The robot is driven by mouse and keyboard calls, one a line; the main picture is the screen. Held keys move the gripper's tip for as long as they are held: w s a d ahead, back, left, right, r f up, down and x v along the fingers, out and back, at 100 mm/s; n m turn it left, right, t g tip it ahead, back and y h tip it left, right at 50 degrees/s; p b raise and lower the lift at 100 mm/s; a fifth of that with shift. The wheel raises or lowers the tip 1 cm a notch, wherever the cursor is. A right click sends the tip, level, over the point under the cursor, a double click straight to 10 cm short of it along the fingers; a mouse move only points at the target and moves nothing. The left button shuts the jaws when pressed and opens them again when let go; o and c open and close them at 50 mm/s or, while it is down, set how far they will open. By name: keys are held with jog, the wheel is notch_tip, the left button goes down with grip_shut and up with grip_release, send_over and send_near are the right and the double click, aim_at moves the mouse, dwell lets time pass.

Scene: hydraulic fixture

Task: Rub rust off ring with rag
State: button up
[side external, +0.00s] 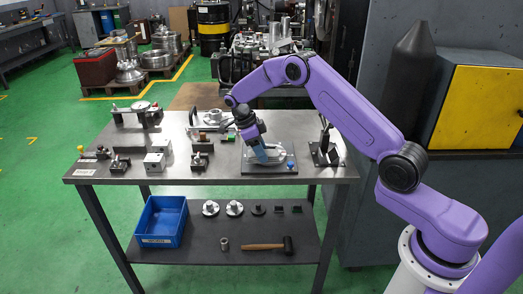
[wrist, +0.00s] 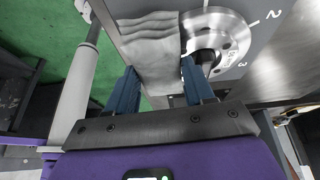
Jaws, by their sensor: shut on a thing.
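My gripper (side external: 261,154) points down over the grey fixture plate (side external: 252,169) at the right of the bench. In the wrist view its two blue fingers (wrist: 160,82) stand apart on either side of a folded grey-white rag (wrist: 158,48) and are shut on it. The shiny metal ring (wrist: 226,22) lies on the plate just right of the rag. The right finger overlaps the ring's near left edge in the picture. The rag lies beside the ring's left side; contact and any rust are hard to make out. In the side view the gripper hides much of the ring.
A blue knob (side external: 291,165) stands at the plate's right. A black clamp stand (side external: 325,150) is right of it. Metal blocks (side external: 155,161) and small fixtures fill the bench's left half. The lower shelf holds a blue bin (side external: 161,221) and a hammer (side external: 268,246). The bench's front strip is clear.

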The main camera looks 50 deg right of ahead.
jog(key=shift+w+a+f, duration=0.15)
jog(key=shift+w+a, duration=0.2)
jog(key=shift+a, duration=0.15)
jog(key=shift+s+d, duration=0.7)
jog(key=shift+w+a, duration=0.65)
jog(key=shift+w, duration=0.05)
jog(key=shift+s+d+r, duration=0.1)
jog(key=shift+d+r, duration=0.05)
jog(key=shift+r, duration=0.05)
jog(key=shift+s+d+f, duration=0.15)
jog(key=shift+s+d, duration=0.4)
jog(key=shift+r, duration=3.6)
